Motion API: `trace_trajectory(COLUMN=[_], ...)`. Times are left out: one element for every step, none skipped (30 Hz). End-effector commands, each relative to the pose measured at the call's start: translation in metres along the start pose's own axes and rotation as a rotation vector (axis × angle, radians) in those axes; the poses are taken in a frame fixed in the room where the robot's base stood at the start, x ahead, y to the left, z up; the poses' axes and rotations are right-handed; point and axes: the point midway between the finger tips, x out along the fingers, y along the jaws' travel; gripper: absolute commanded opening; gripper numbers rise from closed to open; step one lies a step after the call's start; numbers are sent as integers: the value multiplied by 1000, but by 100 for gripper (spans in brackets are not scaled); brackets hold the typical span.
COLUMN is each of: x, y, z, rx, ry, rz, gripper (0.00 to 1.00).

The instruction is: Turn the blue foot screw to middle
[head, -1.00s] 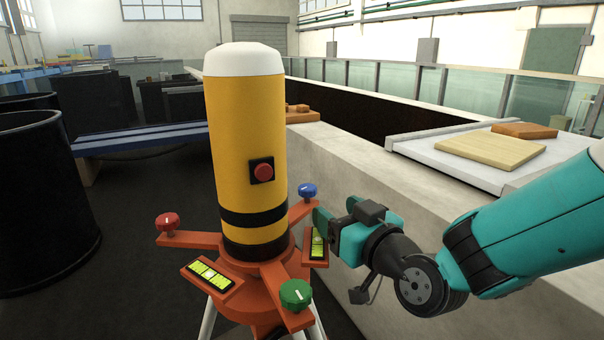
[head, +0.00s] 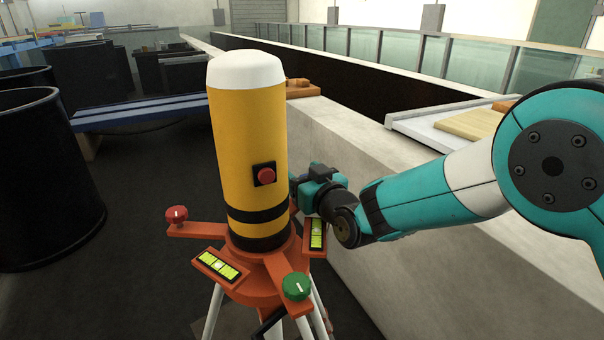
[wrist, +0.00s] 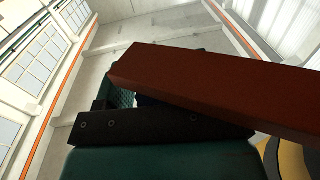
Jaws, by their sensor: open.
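The blue foot screw is hidden in the head view behind my gripper (head: 303,188) and the yellow cylinder. My gripper is open at the far right of the orange tripod base (head: 262,283), by the arm that carries that screw. In the wrist view an orange-red bar (wrist: 225,92) crosses in front of the dark gripper jaw (wrist: 165,129). A small dark patch shows between jaw and bar, but I cannot tell whether it is the screw. The screw's pointer cannot be read.
The yellow cylinder (head: 243,160) with a white top and red button (head: 265,175) stands on the base. A red screw (head: 176,215), a green screw (head: 296,287) and two level vials (head: 221,266) (head: 316,236) surround it. A concrete flume wall (head: 345,150) runs behind my arm.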

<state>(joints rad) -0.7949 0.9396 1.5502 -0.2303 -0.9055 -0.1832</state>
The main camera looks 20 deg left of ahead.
Motion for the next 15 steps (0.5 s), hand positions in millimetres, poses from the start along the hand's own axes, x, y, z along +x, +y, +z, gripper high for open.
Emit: trace_trajectory(x=[0, 0, 0, 0, 0, 0, 0, 0, 2, 1, 1, 1, 0, 0, 0], y=[0, 0, 0, 0, 0, 0, 0, 0, -2, -1, -1, 0, 0, 0, 0], z=[0, 0, 0, 0, 0, 0, 0, 0, 0, 0, 0, 0, 0, 1, 1], rx=[0, 0, 0, 0, 0, 0, 0, 0, -1, 0, 0, -1, -1, -1, -1], ry=[0, 0, 0, 0, 0, 0, 1, 0, 1, 1, 1, 1, 1, 2, 3], rz=[0, 0, 0, 0, 0, 0, 0, 0, -1, -1, -1, -3, -5, -8, -14], gripper=[60, 53, 44, 37, 30, 21, 14, 13, 13, 13, 13, 13, 13, 13, 13])
